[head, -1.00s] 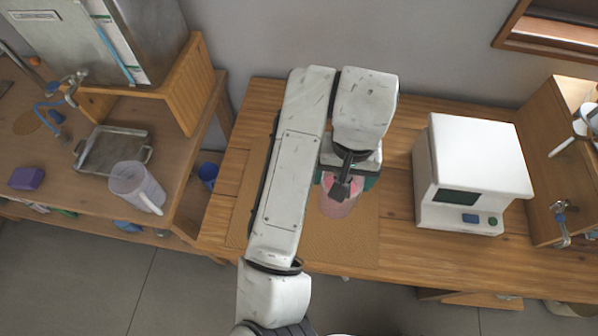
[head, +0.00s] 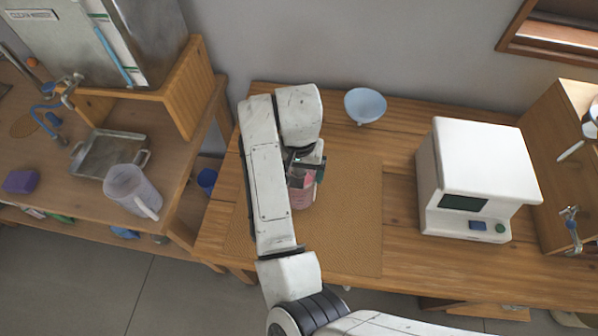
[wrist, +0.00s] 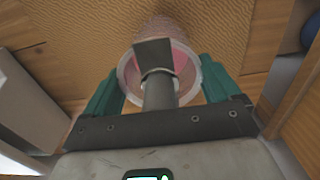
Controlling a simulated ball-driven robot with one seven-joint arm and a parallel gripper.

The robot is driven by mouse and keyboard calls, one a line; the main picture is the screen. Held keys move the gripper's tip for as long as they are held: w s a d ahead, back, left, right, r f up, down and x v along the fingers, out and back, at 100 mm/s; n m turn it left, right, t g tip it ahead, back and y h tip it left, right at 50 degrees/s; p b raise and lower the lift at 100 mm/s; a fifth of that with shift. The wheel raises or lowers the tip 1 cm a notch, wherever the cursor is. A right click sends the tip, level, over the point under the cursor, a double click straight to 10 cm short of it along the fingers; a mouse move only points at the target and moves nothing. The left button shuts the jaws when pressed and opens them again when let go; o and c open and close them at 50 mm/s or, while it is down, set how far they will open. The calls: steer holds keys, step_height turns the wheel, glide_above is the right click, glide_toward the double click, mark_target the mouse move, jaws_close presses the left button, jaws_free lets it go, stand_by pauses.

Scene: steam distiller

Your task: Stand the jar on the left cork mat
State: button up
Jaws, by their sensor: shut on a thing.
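My gripper (head: 305,172) is shut on a pinkish see-through jar (head: 302,197), over the large woven tan mat (head: 350,215) on the middle table. In the wrist view, the green fingers of my gripper (wrist: 160,78) sit on both sides of the jar (wrist: 166,28), near its rim. The jar looks roughly upright, and a dark bar of my gripper hides part of its mouth. I cannot tell whether its base touches the mat. A small round brown mat (head: 26,125) lies on the left counter, partly behind the tap.
A pale blue bowl (head: 365,105) stands behind the woven mat. A white machine (head: 475,175) stands to the right. On the left counter are a clear jug (head: 132,190), a metal tray (head: 88,160), a purple block (head: 21,181) and a blue-handled tap (head: 68,90).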

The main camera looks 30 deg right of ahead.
steer(key=shift+f, duration=0.8)
steer(key=o, duration=1.8)
steer(key=shift+c, duration=0.2)
step_height(320, 180, up, 12)
steer(key=shift+r+p, duration=0.1)
steer(key=shift+p, duration=0.4)
